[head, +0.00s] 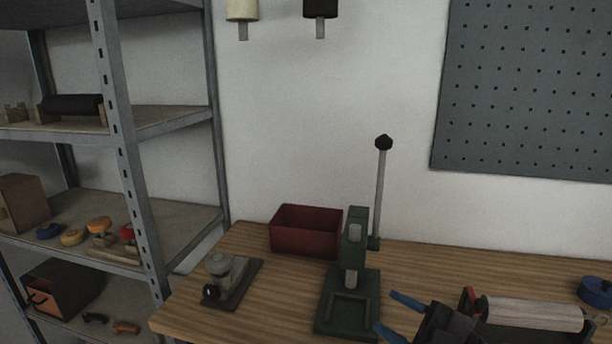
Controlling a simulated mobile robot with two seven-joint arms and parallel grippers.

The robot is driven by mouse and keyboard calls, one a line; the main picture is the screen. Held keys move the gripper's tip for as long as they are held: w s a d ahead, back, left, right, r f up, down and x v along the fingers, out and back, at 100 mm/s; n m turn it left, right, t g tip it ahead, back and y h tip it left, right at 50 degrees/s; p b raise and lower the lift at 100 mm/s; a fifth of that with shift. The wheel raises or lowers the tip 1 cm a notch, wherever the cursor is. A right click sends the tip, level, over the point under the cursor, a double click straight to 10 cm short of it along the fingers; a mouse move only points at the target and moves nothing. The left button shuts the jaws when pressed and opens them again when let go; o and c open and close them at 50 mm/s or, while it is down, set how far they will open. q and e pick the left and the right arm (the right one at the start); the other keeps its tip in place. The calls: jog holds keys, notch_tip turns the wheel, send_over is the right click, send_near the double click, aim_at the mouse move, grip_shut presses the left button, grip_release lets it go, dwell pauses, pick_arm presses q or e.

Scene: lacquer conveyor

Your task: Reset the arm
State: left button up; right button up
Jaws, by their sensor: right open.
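My right gripper (387,311) is low in the head view, right of centre. Its two blue-tipped fingers point left and stand apart with nothing between them. The tips appear close to the right side of a green arbor press (345,305) on the wooden bench; I cannot tell whether they touch it. The press has a tall grey lever (380,195) with a black knob (383,142), standing nearly upright. My left gripper is out of view.
The wooden bench (235,285) also holds a red bin (305,232), a small grey device on a dark plate (230,280), a white roll in a frame (535,313) and a blue ring (597,291). A metal shelf (130,150) stands left. A pegboard (530,90) hangs right.

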jog(key=s+d+f+m+t+h, duration=0.25)
jog(key=d+f+m+h, duration=0.35)
jog(key=m+h, duration=0.4)
jog(key=s+d+f+m+t+h, duration=0.1)
jog(key=d+f+m+t+h, duration=0.3)
jog(key=d+m+h, duration=0.55)
jog(key=s+a+f+m+g, duration=0.1)
jog(key=s+f+g, duration=0.6)
jog(key=s, duration=0.3)
jog(key=s+f+m+g, duration=0.1)
jog(key=s+f+g, duration=0.55)
jog(key=s, duration=0.35)
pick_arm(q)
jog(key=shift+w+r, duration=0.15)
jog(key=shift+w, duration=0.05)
pick_arm(e)
jog(key=w+f+n+t+y, duration=0.1)
jog(key=w+f+t, duration=0.6)
jog(key=f, duration=0.3)
jog(key=shift+t, duration=0.4)
